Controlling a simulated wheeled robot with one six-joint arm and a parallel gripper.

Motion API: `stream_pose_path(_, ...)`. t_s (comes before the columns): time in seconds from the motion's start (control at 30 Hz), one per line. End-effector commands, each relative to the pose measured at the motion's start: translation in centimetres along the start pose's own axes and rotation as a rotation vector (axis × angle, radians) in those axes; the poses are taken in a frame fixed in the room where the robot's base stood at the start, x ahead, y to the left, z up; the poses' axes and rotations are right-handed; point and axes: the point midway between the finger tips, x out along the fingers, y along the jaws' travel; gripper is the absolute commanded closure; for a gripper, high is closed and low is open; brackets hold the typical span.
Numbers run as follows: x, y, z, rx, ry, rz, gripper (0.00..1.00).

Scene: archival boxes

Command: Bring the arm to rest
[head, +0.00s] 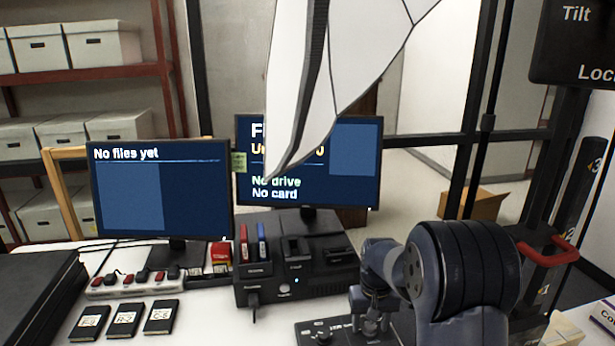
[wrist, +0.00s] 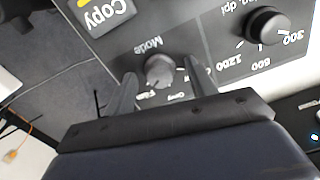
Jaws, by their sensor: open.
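My gripper (wrist: 161,70) is open in the wrist view, its two dark fingers apart. The grey knob labelled Mode (wrist: 160,71) shows between the fingertips; I cannot tell whether they touch it. The knob is on a dark panel (wrist: 215,60), beside a black dpi knob (wrist: 267,25) and a Copy button (wrist: 103,14). In the head view my arm (head: 465,265) reaches in from the lower right, its wrist end low over a dark control panel (head: 312,332). The fingertips are hard to make out there.
Two monitors (head: 160,190) (head: 355,150) stand behind a black dock unit (head: 275,290). Several labelled black cartridges (head: 125,318) and a power strip (head: 130,285) lie at left. A pale hanging shape (head: 350,50) covers part of the right monitor. Shelves hold white boxes (head: 100,45).

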Motion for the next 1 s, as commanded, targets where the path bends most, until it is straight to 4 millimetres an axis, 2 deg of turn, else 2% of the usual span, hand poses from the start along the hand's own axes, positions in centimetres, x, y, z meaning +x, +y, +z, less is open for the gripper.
stream_pose_path(1.0, 0.28, 0.0, -0.01, -0.826, 0.001, 0.0, 0.46)
